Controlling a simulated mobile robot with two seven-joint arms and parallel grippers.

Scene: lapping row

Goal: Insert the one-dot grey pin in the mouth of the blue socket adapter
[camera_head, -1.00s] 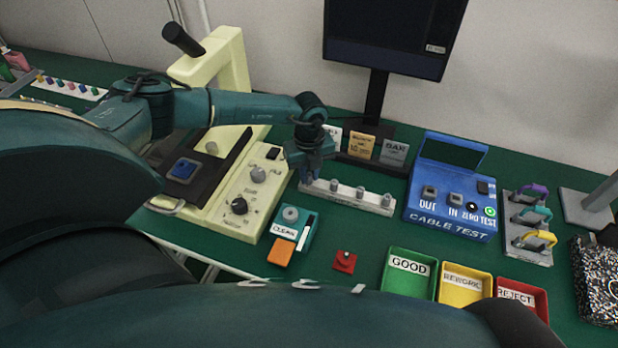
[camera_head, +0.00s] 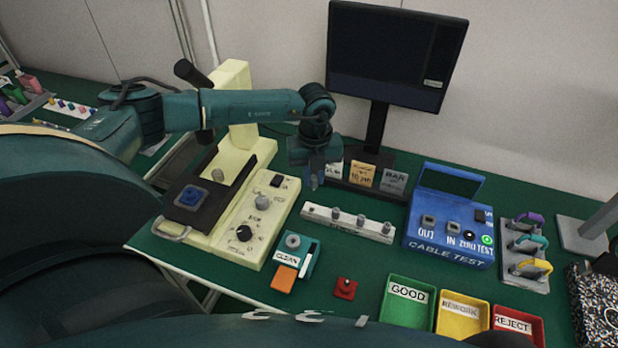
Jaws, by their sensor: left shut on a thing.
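My left gripper (camera_head: 314,183) comes in from the left and points down above the left end of a white pin rack (camera_head: 348,222). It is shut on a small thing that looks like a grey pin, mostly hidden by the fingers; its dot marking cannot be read. Three grey pins stand in the rack; the rack's left-end place shows no standing pin. A blue square block with a dark centre (camera_head: 191,197), seemingly the blue socket adapter, sits on the dark plate of the cream machine at the left, apart from the gripper. My right gripper is not in view.
The cream machine (camera_head: 245,235) has knobs and a tall arm. A teal CLEAN box (camera_head: 292,242), a red block (camera_head: 345,288), a blue cable tester (camera_head: 450,215) and GOOD (camera_head: 408,295), REWORK and REJECT bins stand around. A monitor (camera_head: 395,55) stands behind. Green table is clear around the red block.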

